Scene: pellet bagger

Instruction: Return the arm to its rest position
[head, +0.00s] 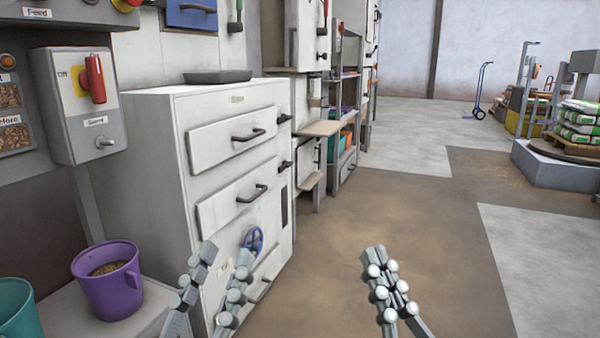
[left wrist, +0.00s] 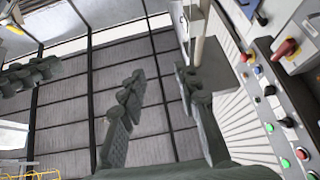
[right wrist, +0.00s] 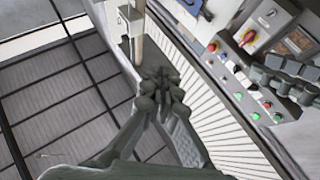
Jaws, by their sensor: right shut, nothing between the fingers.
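My left gripper (head: 222,265) is at the lower left of the head view, in front of the white drawer cabinet. Its two fingers stand apart with nothing between them, and the left wrist view also shows them apart (left wrist: 160,88). My right gripper (head: 382,262) is to its right, over the brown floor. Its fingers are together and empty, and the right wrist view shows the fingertips meeting (right wrist: 160,88). Neither gripper is seen touching anything. The arms behind the grippers are mostly outside the head view.
The white drawer cabinet (head: 212,112) stands at left, with a dark tray (head: 217,77) on top. A purple bucket (head: 110,290) and a teal bucket (head: 18,312) stand at the lower left. A control box with a red switch (head: 95,78) is above.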

